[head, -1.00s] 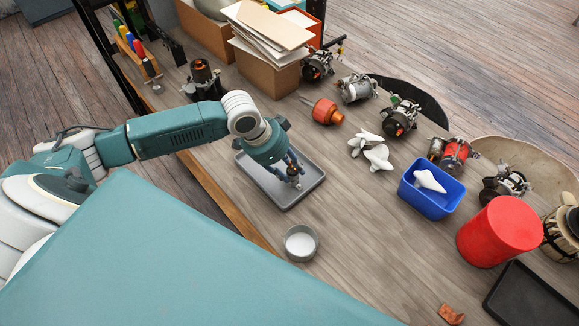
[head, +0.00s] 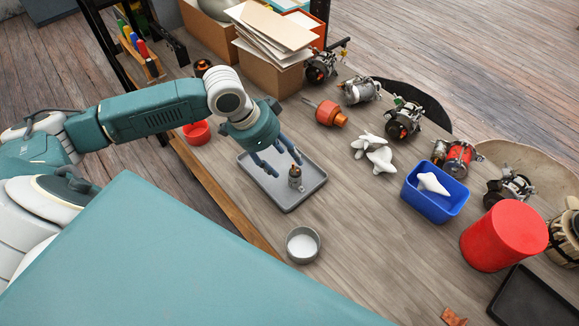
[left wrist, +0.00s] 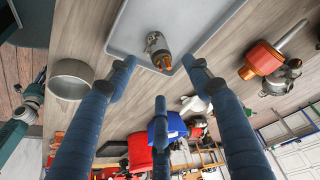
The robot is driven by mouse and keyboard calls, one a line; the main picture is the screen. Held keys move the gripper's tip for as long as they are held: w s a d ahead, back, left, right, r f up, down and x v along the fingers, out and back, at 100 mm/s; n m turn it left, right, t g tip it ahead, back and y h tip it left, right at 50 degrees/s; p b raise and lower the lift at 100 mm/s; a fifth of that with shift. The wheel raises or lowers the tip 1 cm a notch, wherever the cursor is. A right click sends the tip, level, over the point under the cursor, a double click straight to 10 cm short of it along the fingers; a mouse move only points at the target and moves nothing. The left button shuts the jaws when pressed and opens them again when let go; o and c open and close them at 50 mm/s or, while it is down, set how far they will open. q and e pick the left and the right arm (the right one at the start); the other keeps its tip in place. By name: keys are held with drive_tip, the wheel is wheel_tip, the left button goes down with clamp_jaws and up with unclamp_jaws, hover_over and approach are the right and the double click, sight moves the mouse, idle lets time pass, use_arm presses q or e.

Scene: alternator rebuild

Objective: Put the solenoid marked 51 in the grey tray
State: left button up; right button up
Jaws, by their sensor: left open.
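A small solenoid (head: 295,178) with a grey metal body and a copper-orange end stands in the grey tray (head: 313,184). In the left wrist view the solenoid (left wrist: 158,48) is inside the tray (left wrist: 200,22), beyond my fingertips. Its marking is too small to read. My left gripper (head: 284,166) is open and empty, just above and to the left of the solenoid in the head view. In the left wrist view its blue fingers (left wrist: 160,72) are spread and apart from the solenoid. My right gripper is not in view.
A round metal bowl (head: 302,245) stands in front of the tray. An orange part (head: 329,113), white pieces (head: 378,160), a blue bin (head: 434,207) and a red cylinder (head: 504,236) lie to the right. Several alternators line the back edge. The bench between bowl and bin is clear.

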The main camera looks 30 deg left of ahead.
use_arm(q)
drive_tip(key=shift+v, duration=2.65)
